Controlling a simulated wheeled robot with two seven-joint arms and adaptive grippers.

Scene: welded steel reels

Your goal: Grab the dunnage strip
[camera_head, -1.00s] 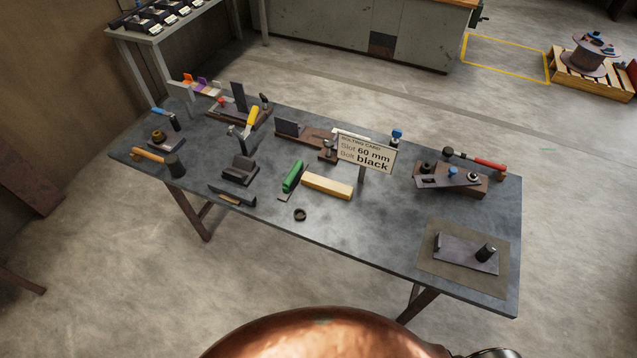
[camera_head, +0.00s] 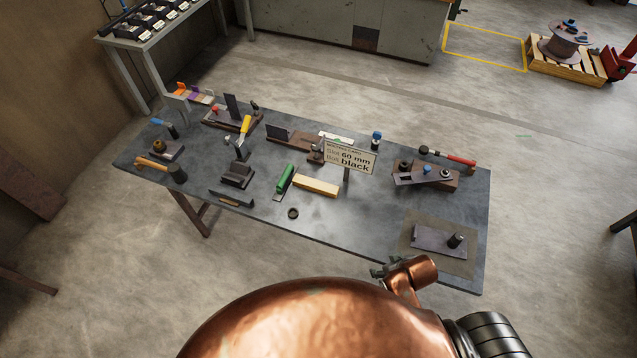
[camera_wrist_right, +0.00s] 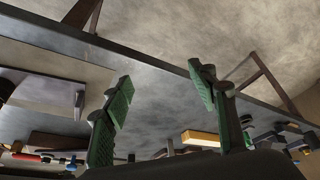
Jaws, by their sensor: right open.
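The dunnage strip (camera_head: 316,185) is a pale yellow wooden bar. It lies flat near the middle of the table, beside a green-handled tool (camera_head: 284,179). In the right wrist view the strip (camera_wrist_right: 200,137) shows beyond my gripper, small and well apart from it. My right gripper (camera_wrist_right: 160,78) is open, its two green-padded fingers spread with nothing between them. In the head view my copper right arm is at the table's front edge, and its fingers are mostly hidden. My left gripper is not in view.
A sign card (camera_head: 350,158) stands just behind the strip's right end. A dark ring (camera_head: 293,213) lies in front of it. A mat (camera_head: 408,243) with a plate and black cylinder is at the right front. The table (camera_head: 350,222) is clear between the strip and mat.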

